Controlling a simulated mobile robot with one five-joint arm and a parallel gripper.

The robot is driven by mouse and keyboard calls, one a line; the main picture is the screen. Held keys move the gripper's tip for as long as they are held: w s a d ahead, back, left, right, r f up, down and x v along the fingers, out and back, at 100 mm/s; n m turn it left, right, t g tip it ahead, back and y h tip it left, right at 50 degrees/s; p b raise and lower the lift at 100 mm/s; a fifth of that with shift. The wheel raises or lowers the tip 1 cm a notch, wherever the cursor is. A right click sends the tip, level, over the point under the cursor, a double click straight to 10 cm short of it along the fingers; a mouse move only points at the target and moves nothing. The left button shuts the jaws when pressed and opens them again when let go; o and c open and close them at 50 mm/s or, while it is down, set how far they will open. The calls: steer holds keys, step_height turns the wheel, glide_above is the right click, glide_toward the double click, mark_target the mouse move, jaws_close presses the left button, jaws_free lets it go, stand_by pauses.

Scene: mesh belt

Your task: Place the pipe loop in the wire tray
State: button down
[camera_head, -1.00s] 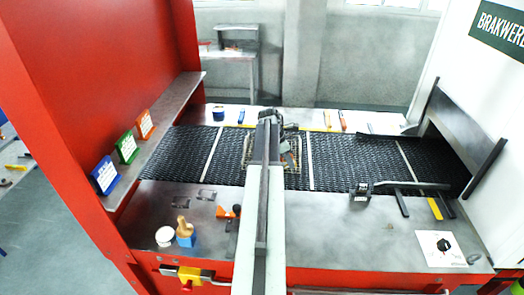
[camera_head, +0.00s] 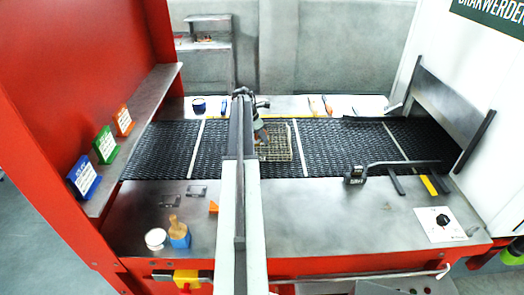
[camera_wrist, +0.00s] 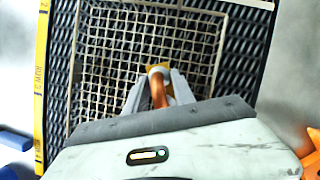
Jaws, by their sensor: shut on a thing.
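The wire tray (camera_head: 282,156) lies on the black mesh belt, partly hidden by my arm in the head view. In the wrist view the tray (camera_wrist: 222,50) fills most of the upper picture, with its grid floor showing. My gripper (camera_wrist: 159,84) is over the tray's grid, with its fingers shut on the copper-coloured pipe loop (camera_wrist: 157,92). Part of the loop is hidden between the fingers and behind the wrist. I cannot tell whether the loop touches the grid. In the head view my gripper (camera_head: 261,133) is at the tray's left part, and the loop is not clear.
The mesh belt (camera_head: 340,150) runs left and right of the tray. On the front ledge are a white round item (camera_head: 155,238), a wooden-handled brush (camera_head: 178,232) and a black clamp-like tool (camera_head: 357,174). A blue tape roll (camera_head: 199,105) stands on the back ledge.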

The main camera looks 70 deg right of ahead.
mark_target(261, 140)
step_height(261, 140, down, 4)
steer(key=b, duration=0.3)
steer(key=shift+b, duration=0.4)
steer(key=shift+r, duration=0.2)
steer(key=shift+f, duration=0.25)
steer(key=c, duration=1.1)
jaws_free()
steer(key=shift+r, duration=0.1)
steer(key=shift+o, duration=0.2)
